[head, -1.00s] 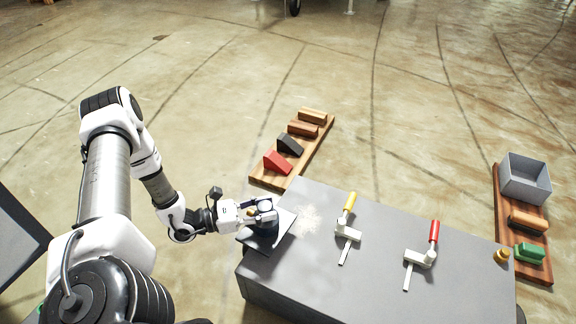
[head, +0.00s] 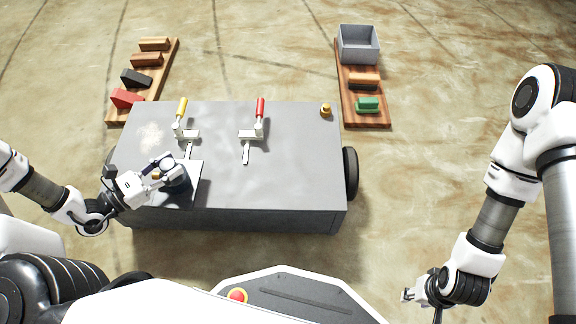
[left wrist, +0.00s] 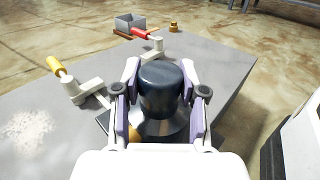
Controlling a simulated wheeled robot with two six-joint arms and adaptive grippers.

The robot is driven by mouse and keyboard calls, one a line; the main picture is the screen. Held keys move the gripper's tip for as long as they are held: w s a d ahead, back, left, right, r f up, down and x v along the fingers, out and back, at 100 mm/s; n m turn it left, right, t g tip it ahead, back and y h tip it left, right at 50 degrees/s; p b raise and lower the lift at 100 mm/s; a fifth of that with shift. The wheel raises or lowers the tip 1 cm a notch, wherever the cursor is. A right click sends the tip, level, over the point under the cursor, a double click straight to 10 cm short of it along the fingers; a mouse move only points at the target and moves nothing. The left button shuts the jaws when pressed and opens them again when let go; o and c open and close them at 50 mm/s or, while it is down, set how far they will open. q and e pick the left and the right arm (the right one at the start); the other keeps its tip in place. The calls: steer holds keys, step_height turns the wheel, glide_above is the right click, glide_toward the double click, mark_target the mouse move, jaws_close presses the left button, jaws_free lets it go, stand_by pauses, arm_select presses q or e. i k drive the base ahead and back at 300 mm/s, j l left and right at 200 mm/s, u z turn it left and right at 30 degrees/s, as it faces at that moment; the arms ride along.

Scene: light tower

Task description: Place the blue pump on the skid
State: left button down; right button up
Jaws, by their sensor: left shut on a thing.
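The blue pump (left wrist: 160,88) is a very dark blue cylinder with a wider grey base, upright in the left wrist view. My left gripper (head: 172,172) is shut on it, one finger on each side of the cylinder. In the head view the pump (head: 179,183) is partly hidden by the gripper. It is over a thin dark plate, apparently the skid (head: 186,198), at the front left of the grey table; whether it touches the plate is unclear. My right gripper (head: 418,297) is off the table at lower right, holding nothing visible.
The grey table (head: 290,180) bears a yellow-handled clamp (head: 183,126), a red-handled clamp (head: 255,127) and a small brass piece (head: 326,110). A board with several blocks (head: 150,88) lies behind left; another board (head: 375,120) bears a grey bin (head: 358,44). The table's right half is mostly clear.

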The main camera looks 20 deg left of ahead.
mark_target(307, 168)
steer(key=l, duration=1.35)
